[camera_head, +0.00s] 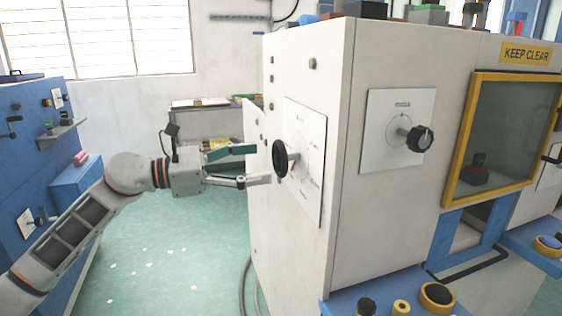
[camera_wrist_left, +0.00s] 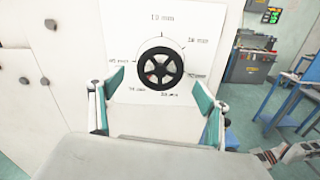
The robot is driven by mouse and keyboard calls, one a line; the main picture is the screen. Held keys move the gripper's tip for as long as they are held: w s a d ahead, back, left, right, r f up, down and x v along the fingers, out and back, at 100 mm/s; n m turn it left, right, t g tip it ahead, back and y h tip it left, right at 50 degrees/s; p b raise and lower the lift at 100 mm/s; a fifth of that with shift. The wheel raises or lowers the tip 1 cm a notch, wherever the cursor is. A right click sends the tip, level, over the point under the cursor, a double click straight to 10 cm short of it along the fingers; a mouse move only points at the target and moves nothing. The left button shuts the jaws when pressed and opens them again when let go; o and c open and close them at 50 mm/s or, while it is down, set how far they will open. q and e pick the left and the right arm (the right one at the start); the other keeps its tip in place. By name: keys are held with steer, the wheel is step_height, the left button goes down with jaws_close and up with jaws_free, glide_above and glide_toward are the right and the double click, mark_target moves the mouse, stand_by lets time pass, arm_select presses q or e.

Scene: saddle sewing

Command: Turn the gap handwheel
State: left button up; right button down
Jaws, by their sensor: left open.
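The gap handwheel (camera_head: 281,158) is a black spoked wheel on a white dial plate on the left side of the large white machine. In the left wrist view the handwheel (camera_wrist_left: 160,68) faces the camera, with mm markings around it and a small red mark at its lower left. My left gripper (camera_head: 260,164) is open beside the wheel, pointing at the machine's side. In the wrist view its fingers (camera_wrist_left: 159,88) stand wide to the left and right of the wheel, seemingly not touching it.
A second black knob (camera_head: 418,139) sits on a white plate on the machine's front, by a yellow-framed window (camera_head: 505,135). A blue ledge (camera_head: 335,306) with several buttons is below.

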mark_target(275, 159)
arm_select(q)
steer(key=x, duration=0.6)
steer(key=shift+d, duration=0.2)
steer(key=c, duration=1.1)
